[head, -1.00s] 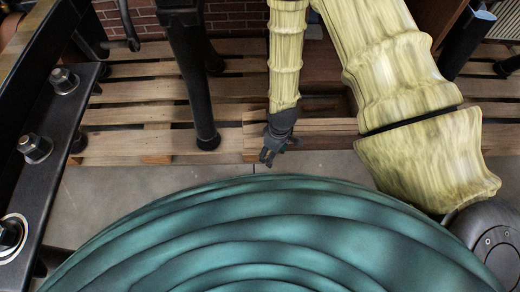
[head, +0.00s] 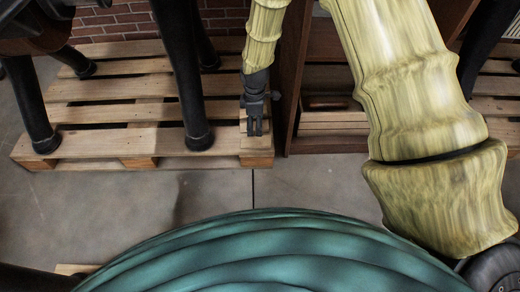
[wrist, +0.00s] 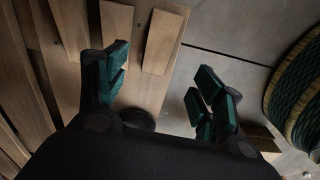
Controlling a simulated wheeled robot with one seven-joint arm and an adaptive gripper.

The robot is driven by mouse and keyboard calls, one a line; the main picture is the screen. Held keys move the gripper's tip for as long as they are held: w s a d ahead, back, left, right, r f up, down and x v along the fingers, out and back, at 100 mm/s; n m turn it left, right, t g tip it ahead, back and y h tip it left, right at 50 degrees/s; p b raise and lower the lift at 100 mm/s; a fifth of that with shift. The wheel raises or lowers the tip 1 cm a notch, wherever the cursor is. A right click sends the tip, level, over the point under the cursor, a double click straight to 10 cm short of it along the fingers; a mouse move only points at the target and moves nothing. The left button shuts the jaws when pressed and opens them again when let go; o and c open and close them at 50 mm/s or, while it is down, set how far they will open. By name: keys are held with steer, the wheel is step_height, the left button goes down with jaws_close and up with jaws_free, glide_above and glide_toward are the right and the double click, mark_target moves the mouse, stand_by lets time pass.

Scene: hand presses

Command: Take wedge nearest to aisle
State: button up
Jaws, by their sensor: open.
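My gripper (head: 254,126) hangs in front of the right end of the wooden pallet (head: 110,140) in the head view. In the wrist view my gripper (wrist: 162,72) has its green-padded fingers wide apart, with nothing held between them. Pallet boards and grey floor lie beyond the fingers.
Black press legs (head: 180,80) stand on the pallet. A brown wooden upright (head: 292,75) stands just right of my gripper. A pale wooden piece (head: 75,269) lies on the floor at lower left. Grey concrete floor (head: 130,205) is clear between it and the pallet.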

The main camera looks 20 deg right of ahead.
steer(key=b, duration=0.3)
glide_above(256, 142)
steer(key=f, duration=0.4)
steer(key=w+f, duration=0.1)
steer(key=f, duration=0.1)
steer(key=f+b, duration=0.4)
steer(key=f, duration=0.1)
steer(key=shift+s+f+b, duration=0.1)
steer(key=shift+s+b, duration=0.2)
steer(key=shift+s, duration=0.1)
steer(key=shift+c, duration=0.2)
steer(key=c, duration=1.1)
